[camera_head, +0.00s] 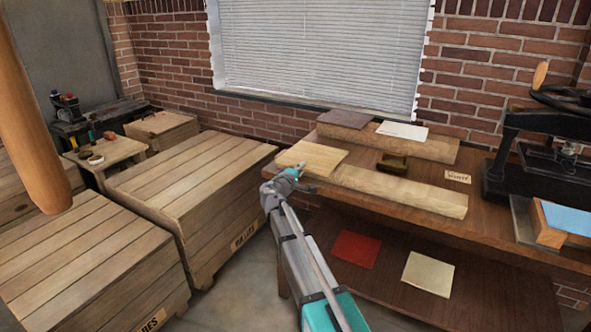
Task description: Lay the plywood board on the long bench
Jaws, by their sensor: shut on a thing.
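The plywood board (312,155) is a thin, pale square panel at the left end of the long bench. My gripper (302,169) is shut on the board's near edge, reaching in from below. The long bench (480,205) is a dark brown wooden table along the brick wall. The board appears level, beside or slightly over the left end of a long pale wood beam (400,190). I cannot tell whether it touches the bench or the beam. My fingertips are small and partly hidden against the board.
Behind are another beam (425,146), a grey-brown sheet (344,118) and a white sheet (402,131). A black press (545,150) stands right. A lower shelf holds a red sheet (355,249) and a cream sheet (428,273). A wooden crate (195,190) stands left.

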